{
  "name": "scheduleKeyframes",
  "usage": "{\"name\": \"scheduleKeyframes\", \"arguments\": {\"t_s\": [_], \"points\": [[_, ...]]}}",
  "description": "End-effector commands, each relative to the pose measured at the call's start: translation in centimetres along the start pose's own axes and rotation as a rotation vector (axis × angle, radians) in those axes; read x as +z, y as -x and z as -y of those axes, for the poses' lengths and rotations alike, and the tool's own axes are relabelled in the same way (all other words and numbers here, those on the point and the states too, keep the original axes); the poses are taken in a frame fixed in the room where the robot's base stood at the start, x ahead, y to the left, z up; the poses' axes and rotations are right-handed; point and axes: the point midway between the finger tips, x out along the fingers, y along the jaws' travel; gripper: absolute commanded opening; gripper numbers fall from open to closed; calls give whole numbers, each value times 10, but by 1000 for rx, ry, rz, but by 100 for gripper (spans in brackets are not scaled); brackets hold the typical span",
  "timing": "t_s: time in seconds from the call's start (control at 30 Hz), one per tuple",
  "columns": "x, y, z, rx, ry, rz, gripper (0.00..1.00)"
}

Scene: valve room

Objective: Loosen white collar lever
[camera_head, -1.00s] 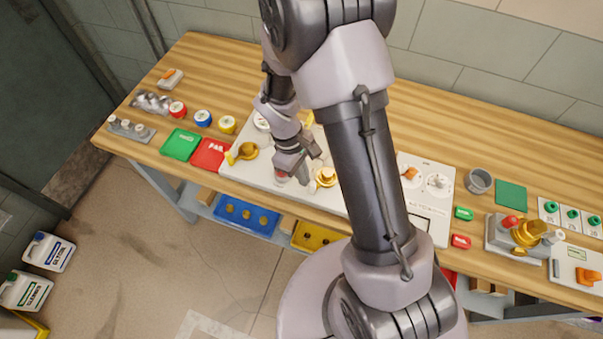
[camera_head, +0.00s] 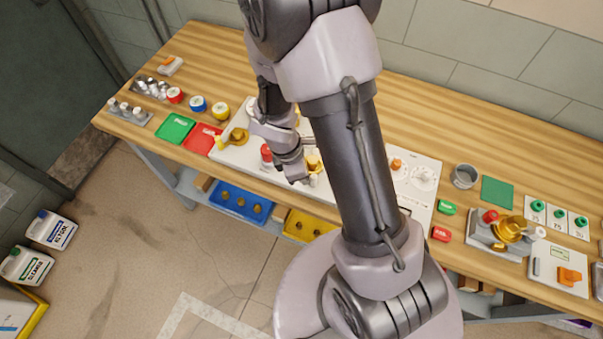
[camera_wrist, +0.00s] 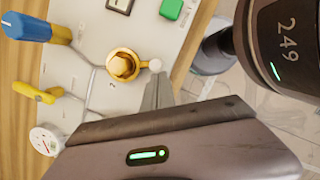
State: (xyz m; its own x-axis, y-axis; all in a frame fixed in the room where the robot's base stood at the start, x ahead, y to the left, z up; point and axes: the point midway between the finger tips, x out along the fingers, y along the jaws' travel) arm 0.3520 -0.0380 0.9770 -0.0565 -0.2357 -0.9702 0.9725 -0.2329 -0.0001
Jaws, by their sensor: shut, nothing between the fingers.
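The brass collar (camera_wrist: 122,65) sits on the white panel, with a short lever ending in a white ball tip (camera_wrist: 155,65) pointing right in the wrist view. In the head view the brass collar (camera_head: 313,158) is partly hidden behind my arm. My gripper (camera_wrist: 157,84) is shut and empty. Its fingertips are right beside the white tip; I cannot tell whether they touch it. In the head view my gripper (camera_head: 297,176) is at the panel's front edge, just left of the collar.
A red-topped part (camera_head: 266,152) stands left of my gripper. A yellow lever (camera_wrist: 35,92) and blue knob (camera_wrist: 26,27) are on the panel in the wrist view. A gauge (camera_wrist: 45,140) lies near my gripper body. A second brass valve (camera_head: 510,230) stands far right.

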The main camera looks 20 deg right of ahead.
Motion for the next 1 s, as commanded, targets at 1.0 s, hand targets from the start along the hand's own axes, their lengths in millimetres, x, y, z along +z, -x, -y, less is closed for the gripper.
{"name": "scheduleKeyframes", "arguments": {"t_s": [1.0], "points": [[2, 5, 0, -3, -6, 1, 0]]}}
